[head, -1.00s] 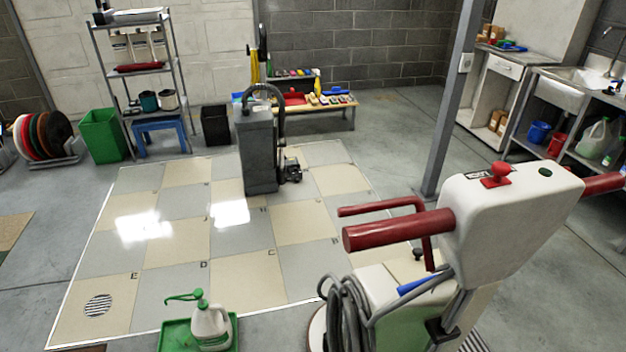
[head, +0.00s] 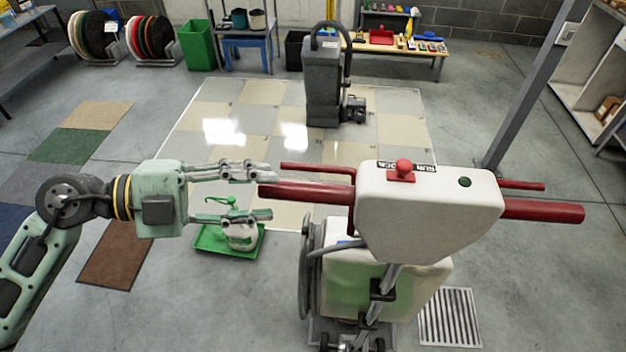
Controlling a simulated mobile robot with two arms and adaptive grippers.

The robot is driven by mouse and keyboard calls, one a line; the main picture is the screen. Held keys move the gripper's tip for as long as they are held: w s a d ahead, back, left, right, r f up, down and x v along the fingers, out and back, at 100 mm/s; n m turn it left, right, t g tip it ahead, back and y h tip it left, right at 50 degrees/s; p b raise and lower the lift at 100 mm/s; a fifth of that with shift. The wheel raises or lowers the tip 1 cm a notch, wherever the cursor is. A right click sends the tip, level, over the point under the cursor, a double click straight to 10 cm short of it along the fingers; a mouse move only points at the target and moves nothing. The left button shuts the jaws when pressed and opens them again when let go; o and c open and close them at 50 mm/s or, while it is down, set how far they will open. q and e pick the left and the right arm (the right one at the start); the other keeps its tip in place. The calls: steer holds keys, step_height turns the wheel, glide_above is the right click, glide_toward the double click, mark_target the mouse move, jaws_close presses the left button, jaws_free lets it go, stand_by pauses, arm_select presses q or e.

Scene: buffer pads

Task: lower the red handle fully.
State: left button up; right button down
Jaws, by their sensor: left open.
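The red handle (head: 305,193) is a pair of thick red bars that stick out left and right from a white machine head (head: 428,212). The right bar (head: 541,210) is free of any gripper. Thinner red levers (head: 316,169) run behind the bars. A red knob (head: 403,169) sits on top of the head. My left gripper (head: 258,193) is open, its fingers pointing right at the end of the left bar. One finger is above the bar's end and one below; I cannot tell if they touch it. My right gripper is not in view.
A green tray (head: 214,246) with a white jug (head: 241,236) lies on the floor below my left gripper. A grey upright machine (head: 321,88) stands on the tiled floor patch. A grey post (head: 530,90) rises behind on the right. A floor grate (head: 449,318) lies at the right.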

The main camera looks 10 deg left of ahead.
mark_target(302, 195)
arm_select(q)
steer(key=shift+d+r, duration=0.1)
steer(key=shift+d, duration=0.25)
steer(key=p+x, duration=0.2)
steer(key=x, duration=0.4)
steer(key=shift+a+p, duration=0.1)
steer(key=shift+p, duration=0.25)
steer(key=shift+w+d, duration=0.2)
steer(key=shift+d, duration=0.2)
steer(key=shift+f, duration=0.25)
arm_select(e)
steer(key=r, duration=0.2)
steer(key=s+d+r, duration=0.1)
arm_select(q)
steer(key=c, duration=0.9)
steer(key=shift+f, duration=0.1)
jaws_close()
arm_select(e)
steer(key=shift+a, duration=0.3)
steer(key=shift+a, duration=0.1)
